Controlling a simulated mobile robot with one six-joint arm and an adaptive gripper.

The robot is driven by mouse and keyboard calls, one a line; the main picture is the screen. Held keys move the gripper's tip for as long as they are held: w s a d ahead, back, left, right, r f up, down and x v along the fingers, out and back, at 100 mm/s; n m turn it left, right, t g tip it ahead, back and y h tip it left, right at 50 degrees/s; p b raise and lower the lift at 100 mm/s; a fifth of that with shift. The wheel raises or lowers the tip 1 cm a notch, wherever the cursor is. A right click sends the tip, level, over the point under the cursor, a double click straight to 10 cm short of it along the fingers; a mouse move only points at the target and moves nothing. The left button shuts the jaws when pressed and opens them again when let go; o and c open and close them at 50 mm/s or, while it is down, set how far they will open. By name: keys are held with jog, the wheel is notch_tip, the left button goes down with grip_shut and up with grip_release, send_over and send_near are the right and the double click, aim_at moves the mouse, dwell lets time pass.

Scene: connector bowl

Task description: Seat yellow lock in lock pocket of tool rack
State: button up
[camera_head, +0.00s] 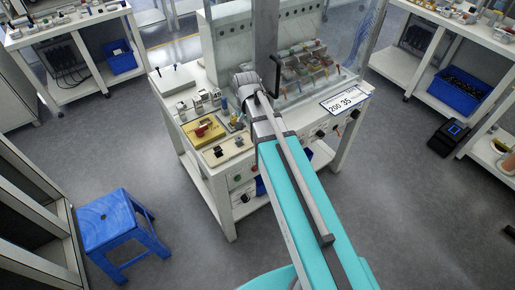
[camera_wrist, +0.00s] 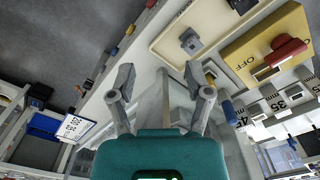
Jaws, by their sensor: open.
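My gripper (camera_wrist: 159,80) is open, with its two grey fingertips apart and nothing between them in the wrist view. In the head view, my arm reaches over the white workbench. A small yellow piece (camera_wrist: 210,76), which may be the yellow lock, shows just right of the right fingertip in the wrist view, partly hidden by that finger. A blue piece (camera_wrist: 228,109) is close to it. Grey blocks marked with numbers (camera_wrist: 271,97) stand to the right and may belong to the tool rack. I cannot make out the lock pocket.
A yellow box marked OFF with a red part (camera_wrist: 262,47) lies on the bench; it also shows in the head view (camera_head: 204,131). A cream tray (camera_wrist: 164,47) holds a dark grey part (camera_wrist: 190,40). A blue stool (camera_head: 110,220) stands on the floor at left.

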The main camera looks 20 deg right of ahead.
jog(key=s+n, duration=0.5)
jog(key=s, duration=0.6)
jog(key=shift+d+n, duration=0.15)
jog(key=shift+n, duration=0.15)
dwell(0.5)
